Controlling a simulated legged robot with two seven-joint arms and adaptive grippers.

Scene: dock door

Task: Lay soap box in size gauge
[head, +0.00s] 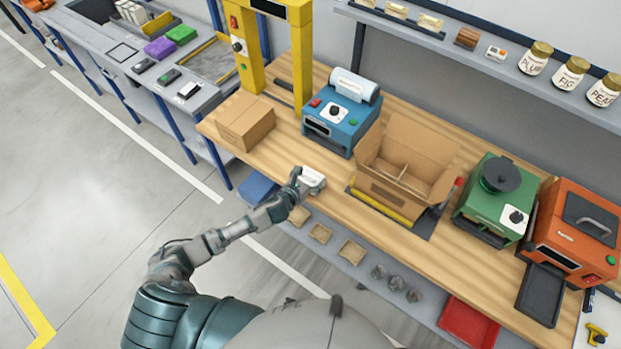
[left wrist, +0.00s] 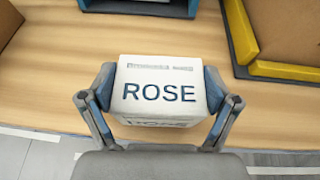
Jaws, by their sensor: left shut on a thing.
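The soap box (head: 313,178) is a small white box near the bench's front edge. In the left wrist view the soap box (left wrist: 160,90) shows its top, with ROSE in dark letters. My left gripper (head: 303,180) is shut on it; in the left wrist view my left gripper (left wrist: 158,92) has one finger against each side. I cannot tell whether the box touches the bench or is just above it. I cannot tell for sure which fixture is the size gauge. My right gripper is not in view.
On the wooden bench (head: 285,165) stand a closed carton (head: 246,122), a blue machine (head: 341,118), an open divided carton (head: 410,150) behind a yellow bar (head: 383,207), a green machine (head: 487,213) and an orange machine (head: 572,232). A yellow arch (head: 301,55) rises at the back left.

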